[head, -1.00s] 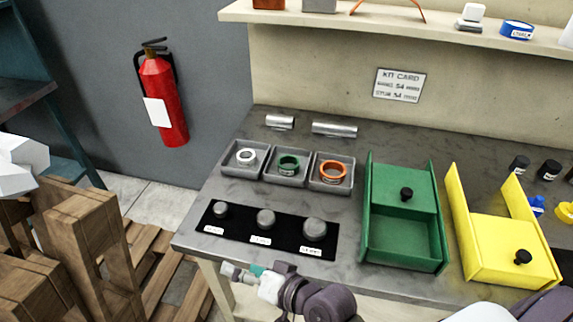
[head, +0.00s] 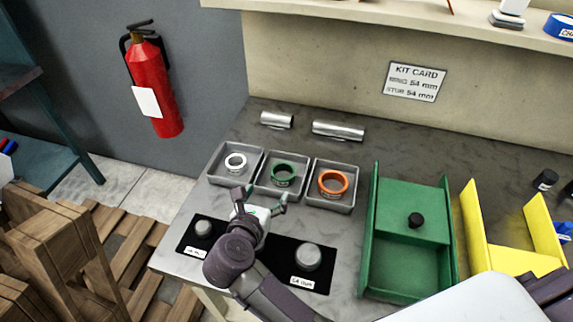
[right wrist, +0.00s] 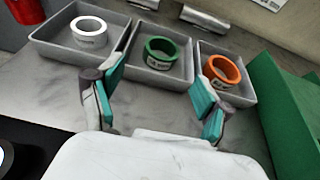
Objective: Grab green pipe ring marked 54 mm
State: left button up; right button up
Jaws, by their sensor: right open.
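The green pipe ring (head: 283,174) lies in the middle of three grey trays on the bench. It also shows in the right wrist view (right wrist: 160,53), with a white label on its side too small to read. My right gripper (head: 260,194) is open and empty, just in front of the middle tray. In the right wrist view its two teal-padded fingertips (right wrist: 160,85) stand apart, with the green ring beyond and between them, not touched. My left gripper is not in view.
A white ring (head: 236,162) lies in the left tray and an orange ring (head: 333,182) in the right tray. A green open box (head: 410,274) and a yellow box (head: 510,260) stand to the right. Metal cylinders (head: 338,130) lie behind the trays. A kit card (head: 414,82) hangs on the wall.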

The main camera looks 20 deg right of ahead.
jog(key=shift+w+d+f, duration=0.1)
jog(key=shift+f, duration=0.2)
jog(key=p, duration=0.2)
send_near(286, 167)
jog(key=shift+w+r, duration=0.15)
jog(key=shift+w, duration=0.15)
jog(key=shift+w+d, duration=0.1)
jog(key=shift+w, duration=0.1)
jog(key=p+x, duration=0.2)
jog(key=x, duration=0.2)
jog(key=shift+w+d+f, duration=0.15)
jog(key=shift+d+f, duration=0.15)
jog(key=shift+d, duration=0.05)
jog(key=shift+w+d+f, duration=0.2)
jog(key=shift+w+f, duration=0.05)
jog(key=shift+f, duration=0.05)
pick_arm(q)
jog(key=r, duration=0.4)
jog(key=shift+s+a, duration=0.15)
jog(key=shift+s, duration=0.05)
pick_arm(e)
jog(key=shift+a, duration=0.1)
jog(key=c, duration=1)
jog(key=shift+r, duration=0.1)
jog(key=shift+c, duration=0.2)
